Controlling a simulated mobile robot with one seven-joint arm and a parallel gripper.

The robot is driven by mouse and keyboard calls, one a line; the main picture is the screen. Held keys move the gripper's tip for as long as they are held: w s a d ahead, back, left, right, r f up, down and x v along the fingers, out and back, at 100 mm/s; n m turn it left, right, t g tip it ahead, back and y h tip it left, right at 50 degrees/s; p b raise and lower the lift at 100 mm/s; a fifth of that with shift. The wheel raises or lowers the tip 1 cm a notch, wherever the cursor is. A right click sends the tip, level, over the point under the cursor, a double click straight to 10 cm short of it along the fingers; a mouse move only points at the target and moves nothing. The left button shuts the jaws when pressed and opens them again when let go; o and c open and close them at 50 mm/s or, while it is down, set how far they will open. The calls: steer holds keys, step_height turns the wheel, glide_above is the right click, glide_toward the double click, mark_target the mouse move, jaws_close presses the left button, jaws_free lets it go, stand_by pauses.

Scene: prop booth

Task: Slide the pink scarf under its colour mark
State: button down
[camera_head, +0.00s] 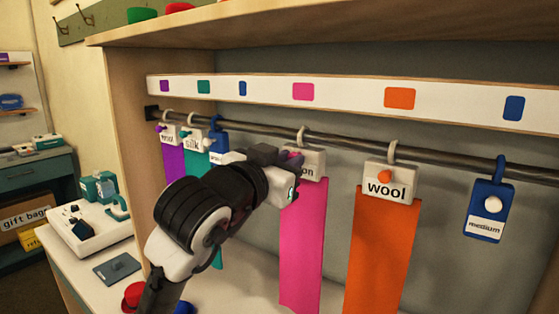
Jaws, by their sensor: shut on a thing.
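The pink scarf (302,245) hangs from a pale tag (312,165) whose hook (302,134) sits over the rail. The left part of the tag is hidden by my gripper; only the letters "on" show. My gripper (289,174) reaches in from the lower left and is shut at the tag's left side, apparently on its knob, which is mostly hidden. The pink colour mark (303,91) is on the white strip (350,94) above the rail. In the picture the scarf's hook appears almost straight below this mark.
The rail (345,144) also carries the orange "wool" scarf (380,250) and a blue "medium" tag (487,212) to the right. A purple scarf (174,170), the teal "silk" scarf (202,158) and a blue tag (217,142) crowd the left end.

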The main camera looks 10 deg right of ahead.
steer(key=c, duration=1.3)
jaws_free()
steer(key=shift+c, duration=0.2)
steer(key=b+v, duration=0.3)
steer(key=v, duration=1.1)
steer(key=shift+b, duration=0.35)
